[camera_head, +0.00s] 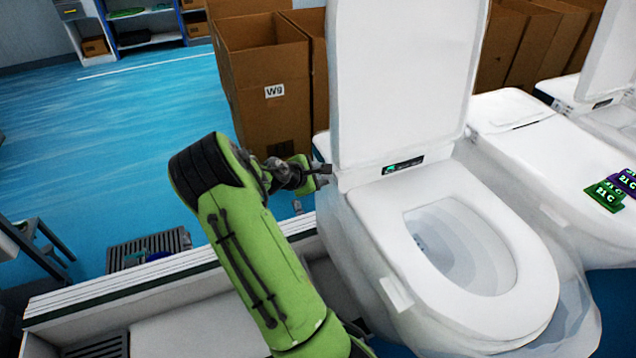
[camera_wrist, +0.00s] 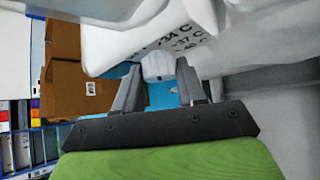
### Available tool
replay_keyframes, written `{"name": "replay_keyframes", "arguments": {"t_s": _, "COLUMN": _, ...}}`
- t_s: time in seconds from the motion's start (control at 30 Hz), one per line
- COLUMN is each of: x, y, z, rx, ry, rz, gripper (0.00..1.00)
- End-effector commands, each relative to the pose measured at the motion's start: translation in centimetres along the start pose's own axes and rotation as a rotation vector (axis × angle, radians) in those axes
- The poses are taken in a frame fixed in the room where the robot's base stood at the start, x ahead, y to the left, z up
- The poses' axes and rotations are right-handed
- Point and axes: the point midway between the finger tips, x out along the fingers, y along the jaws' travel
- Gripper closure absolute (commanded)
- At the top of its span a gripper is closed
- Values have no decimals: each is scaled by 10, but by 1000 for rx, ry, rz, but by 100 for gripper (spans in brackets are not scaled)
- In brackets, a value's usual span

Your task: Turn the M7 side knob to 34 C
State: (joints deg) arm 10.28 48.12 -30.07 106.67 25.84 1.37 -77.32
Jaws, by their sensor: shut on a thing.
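The toilet (camera_head: 365,250) with its lid raised stands in the middle of the head view. My gripper (camera_head: 322,176) is at its left side, near the lid hinge. In the wrist view the two fingers of my gripper (camera_wrist: 158,78) stand on either side of a small white side knob (camera_wrist: 157,67) and are shut on it. Printed marks 34 C, 37 C and a partly hidden third (camera_wrist: 180,42) curve above and right of the knob. The knob's pointer setting cannot be made out. In the head view the knob is hidden.
Cardboard boxes (camera_head: 262,85) stand behind my gripper. Another toilet (camera_head: 530,150) with green and purple tags (camera_head: 605,193) is at the right. A white ledge (camera_head: 150,285) runs along the left, beside open blue floor (camera_head: 110,150).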

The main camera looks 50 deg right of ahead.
Motion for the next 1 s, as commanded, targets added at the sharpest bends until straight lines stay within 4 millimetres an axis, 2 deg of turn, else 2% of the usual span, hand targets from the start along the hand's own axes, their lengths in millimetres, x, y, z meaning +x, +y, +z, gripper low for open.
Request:
{"name": "replay_keyframes", "arguments": {"t_s": 0.4, "x": 2, "y": -4, "z": -1, "rx": 144, "ry": -1, "rz": 145, "gripper": 91}}
{"name": "replay_keyframes", "arguments": {"t_s": 0.97, "x": 0, "y": -3, "z": 0, "rx": 166, "ry": -2, "rz": 166, "gripper": 91}}
{"name": "replay_keyframes", "arguments": {"t_s": 1.0, "x": 0, "y": -3, "z": 0, "rx": 166, "ry": -2, "rz": 166, "gripper": 56}}
